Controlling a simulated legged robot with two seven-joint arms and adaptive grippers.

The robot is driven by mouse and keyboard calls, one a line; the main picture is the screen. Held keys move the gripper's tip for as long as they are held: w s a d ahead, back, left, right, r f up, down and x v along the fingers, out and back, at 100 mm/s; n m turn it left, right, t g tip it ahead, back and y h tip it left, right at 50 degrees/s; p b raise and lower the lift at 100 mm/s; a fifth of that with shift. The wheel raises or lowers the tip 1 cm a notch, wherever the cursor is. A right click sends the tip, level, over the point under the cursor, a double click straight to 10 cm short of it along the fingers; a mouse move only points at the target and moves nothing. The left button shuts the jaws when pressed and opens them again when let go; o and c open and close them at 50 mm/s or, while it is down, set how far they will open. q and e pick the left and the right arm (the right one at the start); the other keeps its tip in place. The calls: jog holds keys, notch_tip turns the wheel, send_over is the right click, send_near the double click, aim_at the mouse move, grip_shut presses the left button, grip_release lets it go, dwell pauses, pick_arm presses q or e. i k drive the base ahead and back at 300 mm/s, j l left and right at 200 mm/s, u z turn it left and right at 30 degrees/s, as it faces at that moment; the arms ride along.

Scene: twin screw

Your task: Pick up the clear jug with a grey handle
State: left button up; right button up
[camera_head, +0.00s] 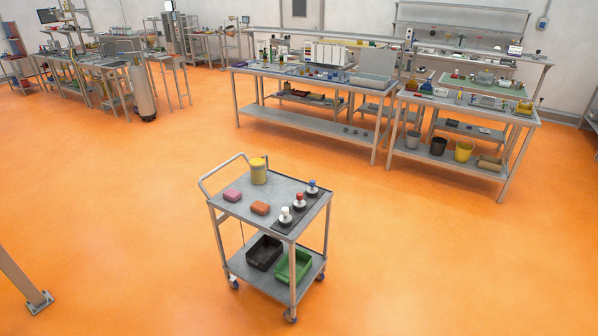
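I cannot make out a clear jug with a grey handle in the head view. The far workbench (312,118) carries many small items, too small to tell apart at this distance. On the grey cart (262,222) in front of me stands a yellow cylindrical container (258,171), upright near the push handle. Neither of my grippers is in view.
A grey post foot (38,302) stands lower left. Orange floor is open around the cart.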

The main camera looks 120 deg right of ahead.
aim_at(261, 168)
jog(key=z, duration=3.55)
